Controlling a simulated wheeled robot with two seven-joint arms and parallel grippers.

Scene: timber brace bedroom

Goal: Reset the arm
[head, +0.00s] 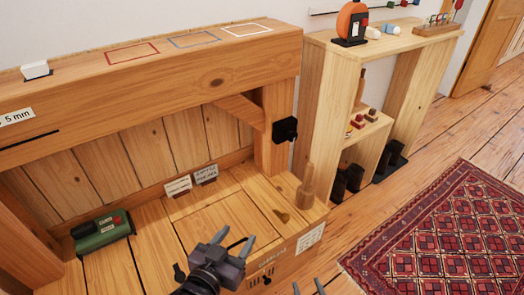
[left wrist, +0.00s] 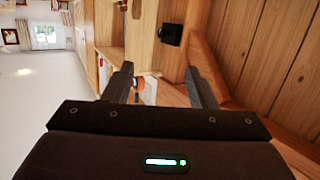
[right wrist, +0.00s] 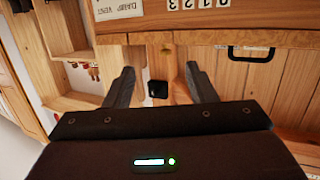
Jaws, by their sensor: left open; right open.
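My left gripper (head: 235,240) is open over the front part of the wooden bench floor (head: 150,245) in the head view. Nothing is between its fingers. In the left wrist view its two fingers (left wrist: 158,72) stand apart. My right gripper (head: 308,287) shows only as two fingertips at the bottom edge of the head view, to the right of the left one. In the right wrist view its fingers (right wrist: 161,70) are apart and empty. Most of the right arm is outside the head view.
A green device (head: 101,231) lies at the left on the bench floor. A wooden peg-like piece (head: 306,187) stands at the right corner. A thick beam (head: 150,85) with coloured outlines spans above. A shelf unit (head: 310,95) stands behind; a red rug (head: 440,235) lies right.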

